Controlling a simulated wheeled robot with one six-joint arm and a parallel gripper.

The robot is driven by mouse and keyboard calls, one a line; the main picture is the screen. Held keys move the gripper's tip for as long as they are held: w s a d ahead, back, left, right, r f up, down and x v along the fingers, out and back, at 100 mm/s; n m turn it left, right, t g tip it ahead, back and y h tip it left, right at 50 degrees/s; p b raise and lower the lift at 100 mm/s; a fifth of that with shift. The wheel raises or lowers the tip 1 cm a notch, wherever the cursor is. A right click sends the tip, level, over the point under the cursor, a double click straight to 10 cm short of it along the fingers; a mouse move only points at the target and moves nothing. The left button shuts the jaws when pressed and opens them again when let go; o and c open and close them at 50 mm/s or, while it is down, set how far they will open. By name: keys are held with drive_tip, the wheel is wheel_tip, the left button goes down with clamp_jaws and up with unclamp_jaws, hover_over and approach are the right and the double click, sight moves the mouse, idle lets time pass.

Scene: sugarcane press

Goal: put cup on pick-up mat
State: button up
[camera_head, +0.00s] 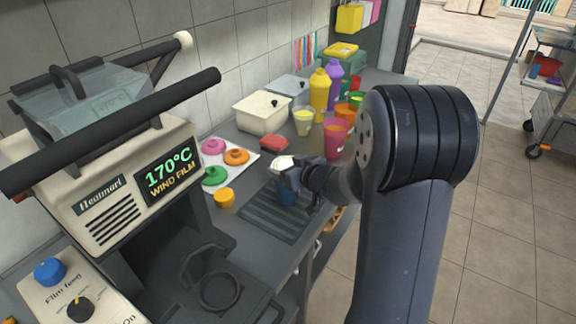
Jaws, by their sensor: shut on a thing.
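My gripper is shut on the cup, which looks upright. The dark ribbed mat (272,223) lies on the counter below and around the cup. I cannot tell whether the cup's base touches the mat.
Left of the mat are a small orange pot (224,197) and a white tray (243,170) with coloured lids. Behind are a red block (273,144), a cream box (262,113), bottles and coloured cups. A sealing machine (110,190) stands at the left.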

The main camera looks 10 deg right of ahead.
drive_tip(key=shift+f, duration=0.1)
drive_tip(key=o, duration=1.8)
drive_tip(key=shift+o, duration=0.2)
drive_tip(key=shift+s+d+r, duration=0.1)
drive_tip(key=shift+s+r, duration=0.1)
drive_tip(key=shift+r, duration=0.1)
drive_tip(key=p+v, duration=0.2)
drive_tip(key=v, duration=0.9)
drive_tip(key=shift+s, duration=0.2)
drive_tip(key=shift+d, duration=0.1)
